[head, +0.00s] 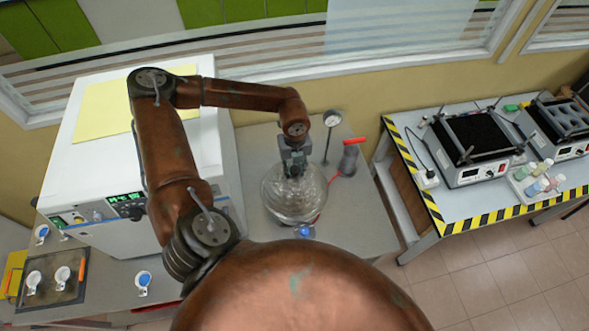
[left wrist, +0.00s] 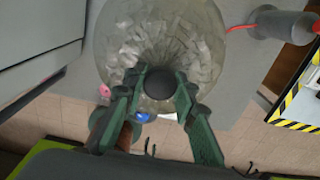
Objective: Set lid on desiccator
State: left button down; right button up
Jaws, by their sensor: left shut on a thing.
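The clear glass desiccator lid (head: 285,205) is a round dome over the grey bench, below my left gripper (head: 293,162) in the head view. In the left wrist view the dome (left wrist: 125,45) fills the upper middle, with a dark round knob (left wrist: 160,83) on top. The green fingers of my left gripper (left wrist: 160,88) are shut on this knob, one on each side. The desiccator's base is hard to make out beneath the glass, so I cannot tell whether the lid rests on it. My right gripper is not in view.
A white oven (head: 85,222) stands close on the left. A blue knob-like part (head: 304,232) is just in front of the dome.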

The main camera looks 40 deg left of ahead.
pick_arm(q)
jog(key=shift+f, duration=0.15)
jog(key=c, duration=1.5)
grip_release()
